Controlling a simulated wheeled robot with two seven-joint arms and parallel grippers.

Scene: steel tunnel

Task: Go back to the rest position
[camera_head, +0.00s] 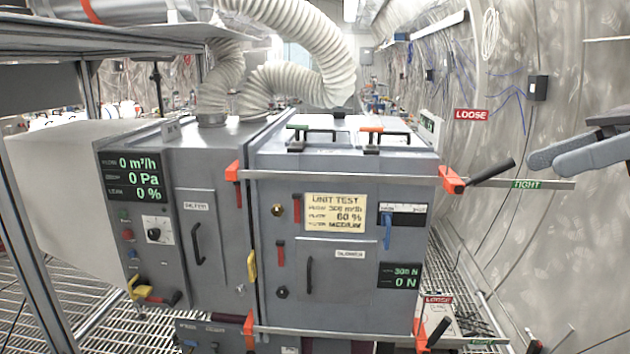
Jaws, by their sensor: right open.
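My right gripper (548,162) is at the right edge of the head view, its grey fingers pointing left. It is open, with nothing seen between the fingers. It is to the right of the grey test unit (340,255), apart from it and near the upper clamp's black handle (492,172). The upper clamp bar (350,179), with orange ends, crosses the unit's front and reaches right to a green TIGHT label (527,184). My left gripper is not in view.
A grey cabinet (205,240) with a display panel (134,175) adjoins the unit on the left. A white ribbed hose (300,20) arches above. A lower clamp bar (330,332) crosses below. Metal shelving (30,230) stands at left; a curved wall (590,240) runs along the right.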

